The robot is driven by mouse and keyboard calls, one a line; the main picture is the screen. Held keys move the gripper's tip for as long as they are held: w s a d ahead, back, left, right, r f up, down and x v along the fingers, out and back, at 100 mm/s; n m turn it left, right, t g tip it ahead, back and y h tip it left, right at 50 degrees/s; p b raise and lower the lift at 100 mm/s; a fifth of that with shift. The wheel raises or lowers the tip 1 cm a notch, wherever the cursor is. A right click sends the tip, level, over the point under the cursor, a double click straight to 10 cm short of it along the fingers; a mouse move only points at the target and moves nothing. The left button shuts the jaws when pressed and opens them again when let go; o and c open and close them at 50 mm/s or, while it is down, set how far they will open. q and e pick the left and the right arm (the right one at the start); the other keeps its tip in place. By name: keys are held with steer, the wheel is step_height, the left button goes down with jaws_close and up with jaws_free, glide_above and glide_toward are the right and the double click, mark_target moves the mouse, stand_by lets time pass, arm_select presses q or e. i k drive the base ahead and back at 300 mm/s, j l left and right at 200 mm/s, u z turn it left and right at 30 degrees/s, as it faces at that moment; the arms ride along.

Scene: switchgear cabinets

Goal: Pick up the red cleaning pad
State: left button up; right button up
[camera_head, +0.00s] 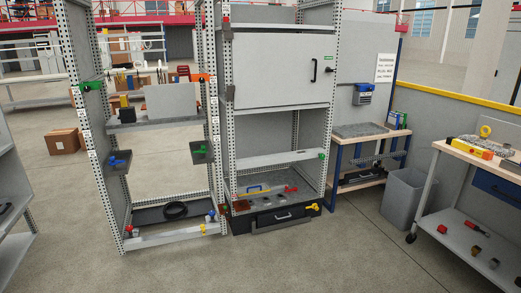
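I cannot tell for sure which item is the red cleaning pad. Small red items show in several places. One small red block (442,229) lies on the lower shelf of the right-hand cart. A red item (290,188) lies in the low bay of the middle cabinet. A yellow and red object (472,148) lies on the cart's top. Neither of my grippers is in view, and nothing is seen being held.
Open switchgear frames (220,130) stand ahead. A grey bin (403,198) stands between the wooden bench (365,131) and the right-hand cart (455,207). Cardboard boxes (62,141) stand at the back left. The floor (300,258) in front is clear.

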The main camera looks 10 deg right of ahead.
mark_target(442, 229)
steer(key=i+z, duration=0.2)
steer(key=i, duration=0.3)
steer(key=i+j+z, duration=0.15)
steer(key=i, duration=0.35)
steer(key=i+l+z, duration=0.2)
steer(key=i+z, duration=0.45)
steer(key=z, duration=0.2)
steer(key=i+z, duration=0.4)
steer(key=i+j+z, duration=0.15)
steer(key=i+z, duration=0.15)
steer(key=z, duration=0.15)
steer(key=i+z, duration=0.2)
steer(key=i, duration=0.2)
steer(key=u, duration=2.1)
steer(key=z, duration=2.7)
steer(key=j, duration=0.1)
